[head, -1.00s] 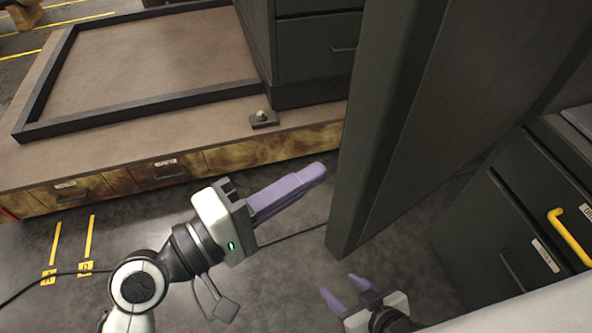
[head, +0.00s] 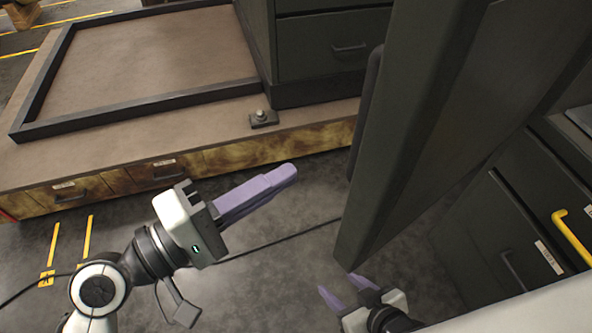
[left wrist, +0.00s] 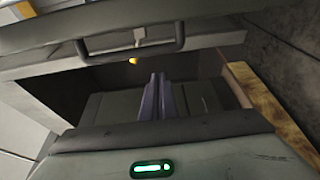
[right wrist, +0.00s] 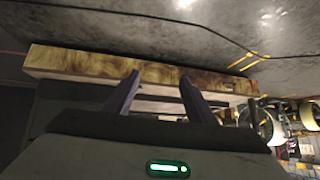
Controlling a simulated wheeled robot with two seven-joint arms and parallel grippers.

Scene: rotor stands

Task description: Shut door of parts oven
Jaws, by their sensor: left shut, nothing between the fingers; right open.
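A large dark grey door panel (head: 425,130), which appears to be the oven's door, stands open and upright at centre right in the head view. A dark bar handle (head: 368,110) shows along its left side. A bar handle on a grey panel (left wrist: 130,48) also shows in the left wrist view. My left gripper (head: 292,172) is shut and empty, left of the door and apart from it. My right gripper (head: 342,289) is open and empty, low in the head view near the door's lower corner. The oven's inside is not clearly visible.
A low brown bench (head: 200,116) with drawers and a dark frame lies at the back left. A dark drawer cabinet (head: 325,62) stands on it. Another dark cabinet with a yellow handle (head: 570,240) stands at the right.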

